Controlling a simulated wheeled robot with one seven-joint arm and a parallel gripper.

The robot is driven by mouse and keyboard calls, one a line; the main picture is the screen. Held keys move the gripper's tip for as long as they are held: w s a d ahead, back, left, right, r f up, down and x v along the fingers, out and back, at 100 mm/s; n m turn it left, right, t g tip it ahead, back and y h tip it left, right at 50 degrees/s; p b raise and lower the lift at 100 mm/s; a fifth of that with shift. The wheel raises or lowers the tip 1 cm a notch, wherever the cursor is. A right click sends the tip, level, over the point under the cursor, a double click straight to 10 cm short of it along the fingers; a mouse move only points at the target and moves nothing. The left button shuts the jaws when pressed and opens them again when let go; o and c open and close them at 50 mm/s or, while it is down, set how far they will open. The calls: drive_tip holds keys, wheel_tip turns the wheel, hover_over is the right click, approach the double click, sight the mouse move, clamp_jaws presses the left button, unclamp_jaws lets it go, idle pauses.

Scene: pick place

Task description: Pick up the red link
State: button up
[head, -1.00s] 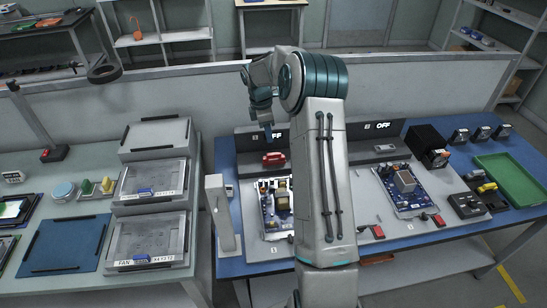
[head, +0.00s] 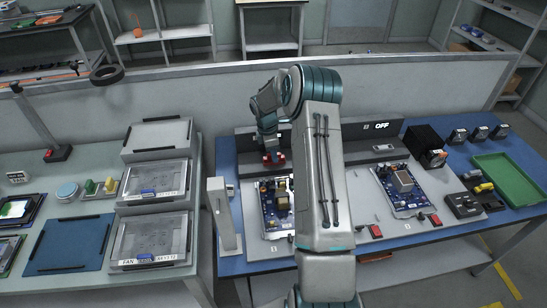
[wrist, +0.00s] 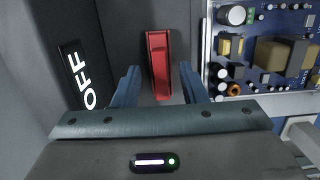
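The red link (wrist: 160,65) is a small elongated red piece lying on a grey surface. In the wrist view it lies between the two blue fingers of my gripper (wrist: 160,84), with a gap on each side. The gripper is open and empty. In the head view my gripper (head: 270,146) is right above the red link (head: 273,158), at the back of the left workstation, and partly hides it.
A blue circuit board (wrist: 262,50) lies close to the right finger. A dark panel with an OFF display (wrist: 78,76) stands on the left. Another board (head: 402,190) and a green tray (head: 510,178) are farther right.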

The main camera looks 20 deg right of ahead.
clamp_jaws()
drive_tip(key=shift+r, duration=0.15)
drive_tip(key=shift+r, duration=0.25)
drive_tip(key=r+b, duration=0.1)
drive_tip(key=r, duration=0.2)
drive_tip(key=shift+s+d+r+b, duration=0.1)
drive_tip(key=shift+d+r+b, duration=0.2)
drive_tip(key=shift+d+b, duration=0.05)
drive_tip(key=s+d+r+p, duration=0.1)
drive_tip(key=s+d+r, duration=0.2)
drive_tip(key=d+r, duration=0.7)
drive_tip(key=shift+s, duration=0.4)
